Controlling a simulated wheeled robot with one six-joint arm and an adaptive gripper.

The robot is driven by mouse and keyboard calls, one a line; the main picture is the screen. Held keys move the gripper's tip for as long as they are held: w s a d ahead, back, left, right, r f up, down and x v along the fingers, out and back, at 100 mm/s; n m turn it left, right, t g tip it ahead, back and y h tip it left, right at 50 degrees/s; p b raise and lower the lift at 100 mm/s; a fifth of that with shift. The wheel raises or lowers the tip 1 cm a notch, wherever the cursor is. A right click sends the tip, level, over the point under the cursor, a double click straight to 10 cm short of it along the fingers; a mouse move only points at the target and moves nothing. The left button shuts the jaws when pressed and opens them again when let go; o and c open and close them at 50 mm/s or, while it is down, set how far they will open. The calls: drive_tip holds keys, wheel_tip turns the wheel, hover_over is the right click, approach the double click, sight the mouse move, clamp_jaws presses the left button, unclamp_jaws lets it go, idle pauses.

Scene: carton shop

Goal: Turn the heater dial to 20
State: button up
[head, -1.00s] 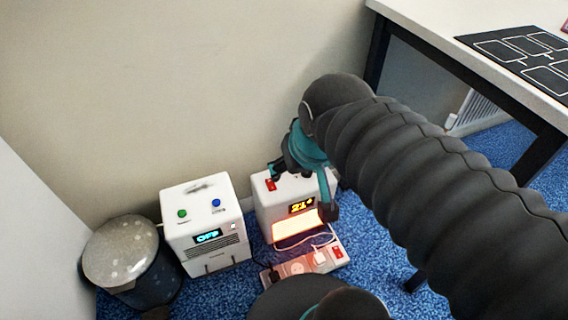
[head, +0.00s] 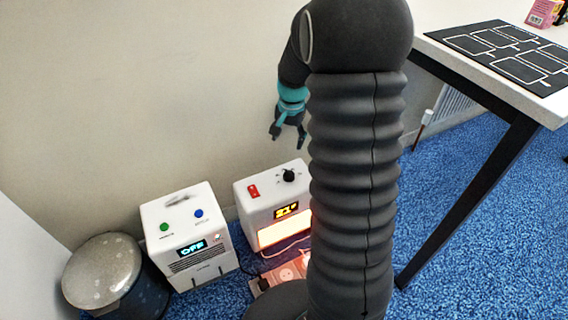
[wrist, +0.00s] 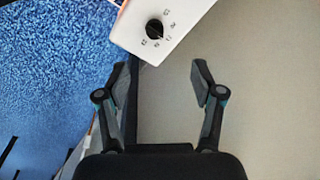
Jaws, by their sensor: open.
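The heater (head: 272,205) is a white box on the floor against the wall, with a glowing orange front and a display that reads 21°. Its black dial (head: 289,175) is on the top face, right of a red switch (head: 253,191). In the wrist view the dial (wrist: 154,29) shows at the top with numbers around it, too small to read surely. My gripper (head: 288,134) is open and empty, above the heater and apart from the dial. In the wrist view my gripper's fingers (wrist: 160,72) are spread below the dial in the picture.
A white box with an OFF display (head: 190,235) stands left of the heater, beside a grey bin (head: 105,275). A power strip (head: 285,275) with cables lies in front. A table (head: 475,75) is at the right. My arm hides the heater's right side.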

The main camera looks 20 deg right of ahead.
drive_tip(key=m, duration=0.1)
approach(290, 172)
drive_tip(key=shift+g, duration=0.3)
drive_tip(key=f, duration=0.6)
drive_tip(key=w+f, duration=0.1)
drive_tip(key=f, duration=0.3)
drive_tip(key=shift+w+a+b, duration=0.1)
drive_tip(key=shift+b, duration=0.3)
